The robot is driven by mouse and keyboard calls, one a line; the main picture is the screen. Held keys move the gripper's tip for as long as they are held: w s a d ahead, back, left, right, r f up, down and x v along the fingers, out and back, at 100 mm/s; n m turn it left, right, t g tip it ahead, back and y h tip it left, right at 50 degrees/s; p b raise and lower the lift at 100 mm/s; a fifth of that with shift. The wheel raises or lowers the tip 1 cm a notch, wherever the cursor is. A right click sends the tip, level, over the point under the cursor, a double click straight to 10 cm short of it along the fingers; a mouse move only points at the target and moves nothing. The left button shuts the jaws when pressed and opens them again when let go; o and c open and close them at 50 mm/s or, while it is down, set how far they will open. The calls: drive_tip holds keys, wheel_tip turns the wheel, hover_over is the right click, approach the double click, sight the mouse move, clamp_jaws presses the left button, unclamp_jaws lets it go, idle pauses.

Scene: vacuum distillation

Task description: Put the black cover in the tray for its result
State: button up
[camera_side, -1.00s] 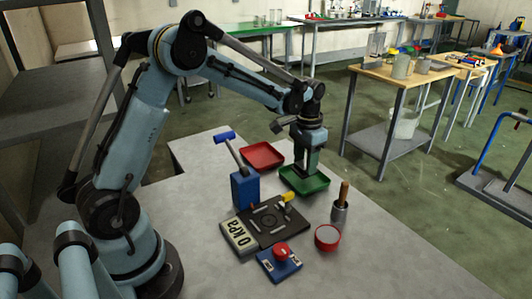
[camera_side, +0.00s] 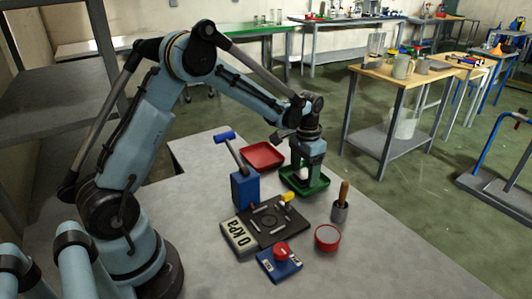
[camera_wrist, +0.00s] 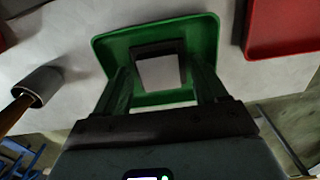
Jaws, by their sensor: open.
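The green tray (camera_side: 318,188) lies toward the back of the table; it also shows in the wrist view (camera_wrist: 205,32). My gripper (camera_side: 305,177) is over it, pointing down, with fingers apart in the wrist view (camera_wrist: 160,72). Between the fingers is a square piece with a black rim, which I take for the black cover (camera_wrist: 152,49), and a pale middle (camera_wrist: 160,73). It appears to be in the tray; whether it touches the floor or a finger, I cannot tell. In the side view a small pale patch shows between the fingers.
A red tray (camera_side: 262,155) stands beside the green one. In front are a blue block with a lever (camera_side: 245,187), a dark plate (camera_side: 270,232), a 0 kPa gauge (camera_side: 238,237), a blue box with a red knob (camera_side: 279,264), a red-rimmed dish (camera_side: 327,238) and a handled cup (camera_side: 340,211).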

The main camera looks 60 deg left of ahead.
sight(304, 174)
wheel_tip(304, 174, up, 12)
drive_tip(key=s+d+r+t, duration=0.3)
drive_tip(key=s+d+r, duration=0.1)
drive_tip(key=s, duration=0.3)
drive_tip(key=s+d+f+t, duration=0.3)
drive_tip(key=s+d+t, duration=0.1)
drive_tip(key=s, duration=0.6)
drive_tip(key=shift+n, duration=0.3)
idle(1.1)
